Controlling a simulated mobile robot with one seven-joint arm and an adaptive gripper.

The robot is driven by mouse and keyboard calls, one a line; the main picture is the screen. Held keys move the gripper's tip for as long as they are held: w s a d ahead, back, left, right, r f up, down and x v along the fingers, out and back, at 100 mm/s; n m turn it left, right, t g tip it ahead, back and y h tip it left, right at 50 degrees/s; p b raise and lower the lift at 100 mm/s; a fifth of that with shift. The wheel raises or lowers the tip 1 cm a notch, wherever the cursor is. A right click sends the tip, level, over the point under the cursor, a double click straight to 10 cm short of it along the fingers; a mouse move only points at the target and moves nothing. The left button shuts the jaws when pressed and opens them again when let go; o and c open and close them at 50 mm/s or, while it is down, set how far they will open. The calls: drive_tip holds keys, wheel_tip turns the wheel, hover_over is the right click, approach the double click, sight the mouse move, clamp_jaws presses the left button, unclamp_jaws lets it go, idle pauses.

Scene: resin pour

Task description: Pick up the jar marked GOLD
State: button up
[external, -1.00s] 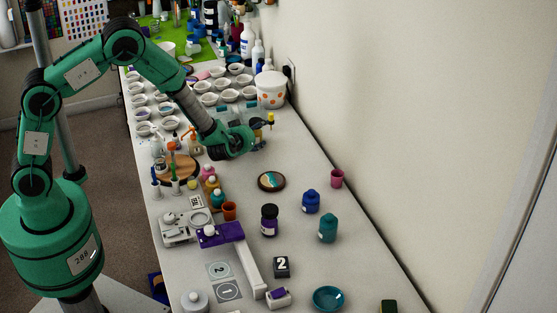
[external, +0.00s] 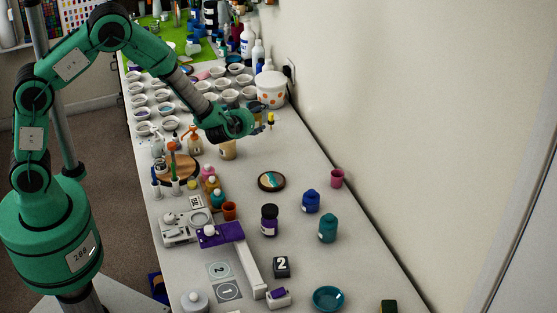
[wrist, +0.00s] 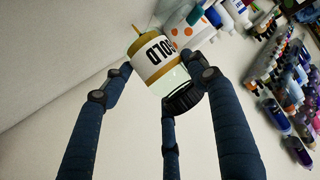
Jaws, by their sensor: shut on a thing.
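The jar marked GOLD (wrist: 154,54) is in the wrist view, white-labelled with gold bands and a dark ribbed lid. It is tilted in the picture, between the fingertips of my gripper (wrist: 160,84), which is shut on it. In the external view my gripper (external: 262,127) is above the far part of the table, near the wall. The jar is mostly hidden there behind my gripper; a dark and tan patch just above the fingers may be part of it.
A white tub with orange dots (external: 271,90) stands behind my gripper, with several small white bowls (external: 228,96) to its left.

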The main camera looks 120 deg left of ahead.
drive_tip(key=shift+r, duration=1.45)
